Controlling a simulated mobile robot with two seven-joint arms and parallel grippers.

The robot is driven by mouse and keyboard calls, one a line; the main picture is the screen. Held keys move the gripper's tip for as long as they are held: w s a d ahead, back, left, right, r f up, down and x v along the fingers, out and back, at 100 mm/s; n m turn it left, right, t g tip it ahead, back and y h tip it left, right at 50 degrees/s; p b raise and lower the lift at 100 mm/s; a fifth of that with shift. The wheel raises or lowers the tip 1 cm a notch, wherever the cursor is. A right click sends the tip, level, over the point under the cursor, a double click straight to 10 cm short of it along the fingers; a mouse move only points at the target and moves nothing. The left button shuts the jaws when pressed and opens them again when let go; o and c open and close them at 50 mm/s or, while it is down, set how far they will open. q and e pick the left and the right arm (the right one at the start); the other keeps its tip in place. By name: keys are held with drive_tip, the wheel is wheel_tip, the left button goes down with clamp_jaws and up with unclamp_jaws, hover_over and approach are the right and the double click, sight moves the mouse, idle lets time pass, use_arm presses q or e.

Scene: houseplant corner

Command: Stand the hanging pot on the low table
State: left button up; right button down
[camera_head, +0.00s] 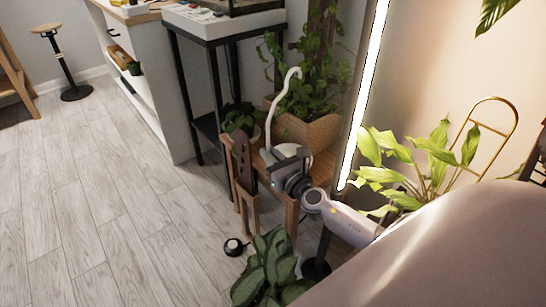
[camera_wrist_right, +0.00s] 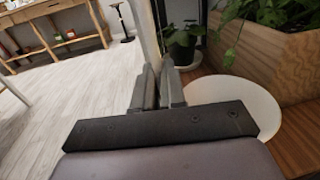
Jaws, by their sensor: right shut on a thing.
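The hanging pot (camera_head: 268,156) looks white, with a tall curved white hanger (camera_head: 270,112) rising from its left side. It is at the low table (camera_head: 288,197), largely hidden behind my right gripper (camera_head: 284,167). That gripper is shut on it. In the right wrist view, the fingers (camera_wrist_right: 158,88) are close together and hide what is between them. A white round surface (camera_wrist_right: 250,100) shows beside them over the wooden tabletop (camera_wrist_right: 298,145); I cannot tell whether the pot touches the table. My left gripper is not in view.
A wooden planter (camera_head: 318,132) with a climbing plant and a small dark-leaved plant (camera_head: 240,117) crowd the table's back. A bright lamp tube (camera_head: 365,90) and a leafy plant (camera_head: 435,160) stand right. Another plant (camera_head: 268,268) stands in front. The floor at left is clear.

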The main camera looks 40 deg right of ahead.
idle(0.3)
drive_tip(key=c, duration=1.1)
unclamp_jaws()
drive_tip(key=s, duration=1.2)
drive_tip(key=shift+a, duration=0.35)
